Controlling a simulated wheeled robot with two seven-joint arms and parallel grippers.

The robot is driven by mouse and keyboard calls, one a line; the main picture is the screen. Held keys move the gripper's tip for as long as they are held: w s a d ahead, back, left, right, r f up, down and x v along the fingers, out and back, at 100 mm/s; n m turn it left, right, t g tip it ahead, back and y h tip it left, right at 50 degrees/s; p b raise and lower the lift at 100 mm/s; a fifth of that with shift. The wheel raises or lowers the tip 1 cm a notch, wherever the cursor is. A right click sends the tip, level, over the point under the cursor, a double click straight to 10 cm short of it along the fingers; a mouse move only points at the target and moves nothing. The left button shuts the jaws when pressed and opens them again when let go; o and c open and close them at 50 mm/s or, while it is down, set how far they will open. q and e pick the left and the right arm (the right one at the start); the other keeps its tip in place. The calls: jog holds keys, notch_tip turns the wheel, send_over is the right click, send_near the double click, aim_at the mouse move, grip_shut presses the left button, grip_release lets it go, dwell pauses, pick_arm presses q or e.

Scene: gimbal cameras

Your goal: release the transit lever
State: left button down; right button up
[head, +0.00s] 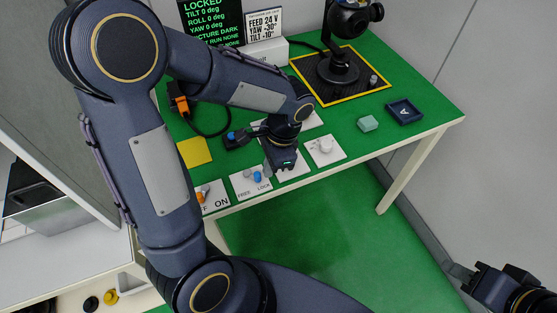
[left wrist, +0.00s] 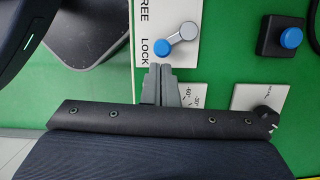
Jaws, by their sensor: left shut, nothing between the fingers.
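The transit lever is a grey arm with a blue knob (left wrist: 163,47) on a white plate (left wrist: 150,12) marked FREE and LOCK. In the left wrist view the knob is at the LOCK end. In the head view the blue knob (head: 257,177) also shows on its plate (head: 243,190) near the table's front edge. My left gripper (left wrist: 161,68) is shut and empty, its fingertips close to the knob; I cannot tell whether they touch. In the head view my left gripper (head: 269,170) is just right of the lever. My right gripper (head: 474,278) is off the table at lower right, its jaws unclear.
A blue button box (left wrist: 288,36) and a dial plate (left wrist: 258,97) are near. A screen (head: 212,22) reads LOCKED. The gimbal (head: 340,68) stands on a black mat. A teal block (head: 368,123) and dark tray (head: 417,117) lie right. An ON switch plate (head: 217,195) is left.

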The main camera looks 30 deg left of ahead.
pick_arm(q)
jog(key=shift+s+m, duration=0.6)
jog(key=shift+m, duration=0.5)
dwell(0.3)
jog(key=shift+s+r+m+t+p, duration=0.1)
jog(key=shift+s+m+t+p, duration=0.3)
jog(key=shift+m, duration=0.4)
jog(key=shift+s+m+y, duration=0.4)
jog(key=shift+s+m, duration=0.2)
jog(key=shift+m, duration=0.6)
jog(key=m, duration=0.1)
jog(key=s+m+t+p, duration=0.1)
jog(key=m, duration=0.1)
jog(key=shift+s+a, duration=0.2)
jog(key=shift+a, duration=0.2)
jog(key=shift+s+a+m+t+p, duration=0.25)
jog(key=shift+s+m+t+p, duration=0.1)
jog(key=shift+m, duration=0.65)
jog(key=shift+w, duration=0.1)
